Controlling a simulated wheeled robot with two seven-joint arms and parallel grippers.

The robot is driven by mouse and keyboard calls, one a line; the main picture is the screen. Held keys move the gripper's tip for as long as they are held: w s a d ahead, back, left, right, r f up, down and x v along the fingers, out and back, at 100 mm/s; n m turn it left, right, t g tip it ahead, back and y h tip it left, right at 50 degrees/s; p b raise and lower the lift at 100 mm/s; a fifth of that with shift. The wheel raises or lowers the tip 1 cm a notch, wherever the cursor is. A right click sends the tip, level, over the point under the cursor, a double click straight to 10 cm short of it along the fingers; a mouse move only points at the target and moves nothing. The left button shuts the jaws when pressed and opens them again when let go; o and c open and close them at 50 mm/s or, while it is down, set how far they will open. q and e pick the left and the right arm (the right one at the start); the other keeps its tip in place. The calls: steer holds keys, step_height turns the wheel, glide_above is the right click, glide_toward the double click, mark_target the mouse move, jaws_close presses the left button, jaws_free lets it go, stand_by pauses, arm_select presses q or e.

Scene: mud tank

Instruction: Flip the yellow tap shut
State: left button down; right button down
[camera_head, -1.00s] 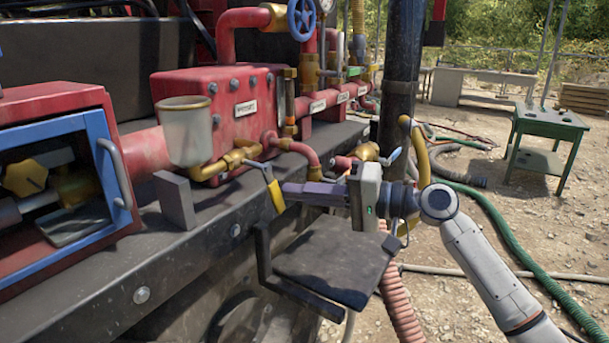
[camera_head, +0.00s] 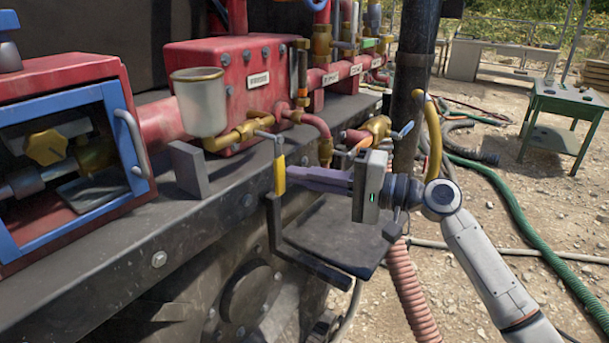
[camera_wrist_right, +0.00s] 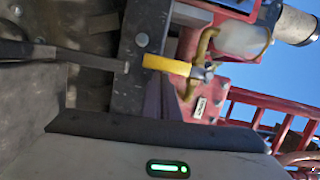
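The yellow tap handle (camera_head: 280,175) hangs almost straight down from a short silver stem on the brass pipe fitting (camera_head: 245,132), below the red block. In the right wrist view the yellow handle (camera_wrist_right: 166,65) lies just past my fingertips. My right gripper (camera_head: 289,178) comes in from the right with its purple fingers together, tips at the handle's right side. It looks empty; whether the tips touch the handle is unclear. My left gripper is not in view.
A clear cup (camera_head: 201,104) stands left of the tap. A dark upright plate (camera_head: 189,168) is on the ledge. A dark step (camera_head: 335,238) sits below my right gripper. A black pole (camera_head: 413,85) rises behind my right wrist. A blue-framed red box (camera_head: 122,110) is at left.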

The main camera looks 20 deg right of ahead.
steer(key=shift+a+f, duration=0.1)
steer(key=shift+f, duration=0.05)
steer(key=s+d+b, duration=0.3)
steer(key=d+b, duration=0.1)
steer(key=d, duration=0.7)
steer(key=shift+s+d, duration=0.15)
steer(key=shift+s, duration=0.2)
